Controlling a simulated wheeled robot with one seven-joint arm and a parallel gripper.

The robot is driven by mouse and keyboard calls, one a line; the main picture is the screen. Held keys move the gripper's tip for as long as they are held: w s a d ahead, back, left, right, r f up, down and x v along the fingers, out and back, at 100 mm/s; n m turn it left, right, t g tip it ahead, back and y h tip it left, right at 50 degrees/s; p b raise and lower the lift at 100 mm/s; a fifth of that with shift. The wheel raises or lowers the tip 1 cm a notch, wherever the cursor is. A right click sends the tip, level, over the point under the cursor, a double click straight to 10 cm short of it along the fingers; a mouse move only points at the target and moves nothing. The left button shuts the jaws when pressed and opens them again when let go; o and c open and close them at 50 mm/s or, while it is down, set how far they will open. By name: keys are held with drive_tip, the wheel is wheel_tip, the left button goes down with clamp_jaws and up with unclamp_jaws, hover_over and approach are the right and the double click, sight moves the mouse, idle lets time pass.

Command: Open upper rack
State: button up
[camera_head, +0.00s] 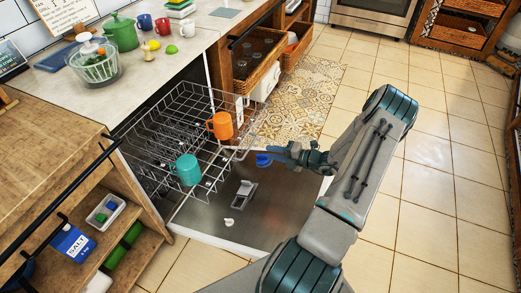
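The upper rack (183,119) is a grey wire basket that stands well out of the dishwasher under the counter. An orange mug (220,125) and a teal mug (186,169) are in or on the wire racks. The dishwasher door (255,216) is folded down flat below it. My gripper (259,160) is close to the rack's front right edge, above the door. Its blue fingertips point left towards the wires. I cannot tell whether it touches the rack, or whether its fingers are open or shut.
A wooden cabinet with open shelves (117,209) flanks the dishwasher on the left. Wooden drawers (255,72) stand partly out on the far side. The counter (153,62) holds a glass bowl and a green pot. Tiled floor (420,190) is clear to the right.

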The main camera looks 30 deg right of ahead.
drive_tip(key=shift+v, duration=2.35)
drive_tip(key=s+a+r+n+g+p, duration=0.25)
drive_tip(key=a+r+n+g, duration=0.35)
drive_tip(key=a+r+n, duration=0.4)
drive_tip(key=s+a+r+n+g+p, duration=0.1)
drive_tip(key=a+r+n+g+p, duration=0.35)
drive_tip(key=r+n, duration=0.75)
drive_tip(key=s+a+r+n+h+p, duration=0.1)
drive_tip(key=s+a+r+n+h, duration=0.2)
drive_tip(key=s+r+n, duration=0.2)
drive_tip(key=s+a+r+n+h+p, duration=0.2)
drive_tip(key=s+a+r+n+h, duration=0.1)
drive_tip(key=r+n, duration=0.5)
drive_tip(key=s+a+r+n+t+h+p, duration=0.1)
drive_tip(key=s+a+r+n+h, duration=0.2)
drive_tip(key=s+r+n, duration=0.3)
drive_tip(key=a+n, duration=0.1)
drive_tip(key=n, duration=0.4)
drive_tip(key=shift+s+r+h+p, duration=0.2)
drive_tip(key=shift+s+h+p, duration=0.1)
drive_tip(key=shift+p, duration=0.1)
